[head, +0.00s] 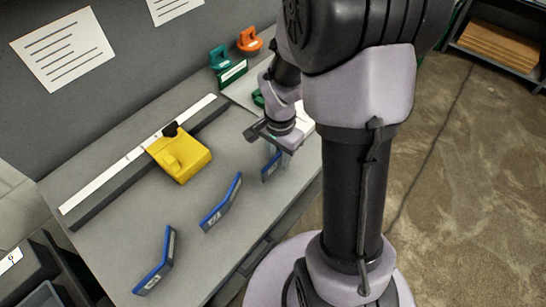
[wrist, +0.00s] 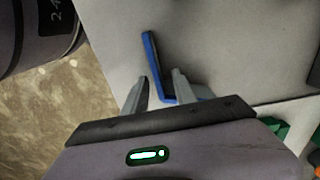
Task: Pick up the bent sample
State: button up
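Three blue-edged bent samples with small white labels stand on the grey bench in the head view: one at the front (head: 156,264), one in the middle (head: 222,205) and one farther back (head: 271,166). My gripper (head: 272,139) is over the back one and partly hides it. In the wrist view this bent sample (wrist: 155,62) runs between the two fingers of my gripper (wrist: 161,76). The fingers are open, one on each side, with a gap visible on the left. I cannot tell whether the right finger touches it.
A yellow block (head: 181,158) sits on a long ruled rail (head: 140,160) at the bench's left. Green (head: 219,57) and orange (head: 249,40) clamp-like tools stand at the back. The bench's right edge drops to open floor (head: 460,190).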

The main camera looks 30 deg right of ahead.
grip_shut()
dwell(1.3)
